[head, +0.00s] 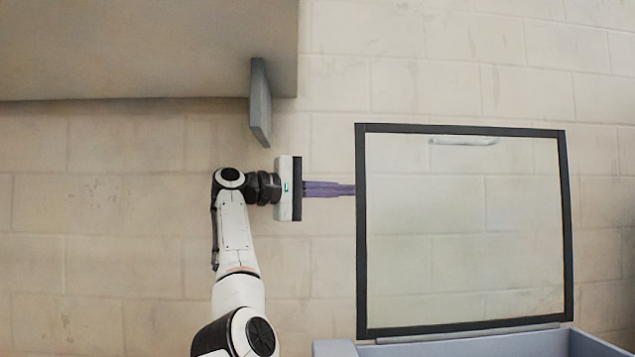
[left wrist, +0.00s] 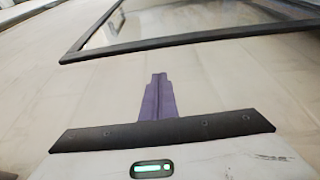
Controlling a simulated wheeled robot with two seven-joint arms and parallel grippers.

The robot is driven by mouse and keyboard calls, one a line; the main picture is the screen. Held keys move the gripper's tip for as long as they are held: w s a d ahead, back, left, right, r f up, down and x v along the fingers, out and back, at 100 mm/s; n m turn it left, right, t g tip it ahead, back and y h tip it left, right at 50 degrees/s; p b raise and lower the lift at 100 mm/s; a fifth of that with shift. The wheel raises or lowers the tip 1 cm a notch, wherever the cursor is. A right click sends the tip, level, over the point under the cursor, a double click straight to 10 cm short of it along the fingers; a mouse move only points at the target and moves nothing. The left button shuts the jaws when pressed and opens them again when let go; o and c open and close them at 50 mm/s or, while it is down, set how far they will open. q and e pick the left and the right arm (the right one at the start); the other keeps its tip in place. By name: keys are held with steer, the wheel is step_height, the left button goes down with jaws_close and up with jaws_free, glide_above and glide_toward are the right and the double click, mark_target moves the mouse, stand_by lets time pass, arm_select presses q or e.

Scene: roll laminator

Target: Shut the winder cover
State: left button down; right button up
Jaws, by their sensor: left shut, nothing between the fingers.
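The winder cover (head: 460,230) is a clear panel in a dark frame, standing raised at the right in the head view. A light handle (head: 464,141) shows near its top edge. Its frame (left wrist: 190,42) also crosses the upper part of the left wrist view. My left gripper (head: 352,190) is shut and empty, its purple fingers pointing right at the cover's left edge. In the head view the fingertips meet that edge; I cannot tell whether they touch. The left wrist view shows the shut fingers (left wrist: 158,80) with bare wall beyond. My right gripper is not in view.
The blue-grey winder housing (head: 480,346) lies below the cover at the lower right. A large grey body (head: 150,50) with a hanging grey plate (head: 261,102) is at the upper left, above my left gripper. A pale block wall fills the back.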

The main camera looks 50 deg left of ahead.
arm_select(q)
steer(key=shift+s+d, duration=1.35)
steer(key=shift+d, duration=0.1)
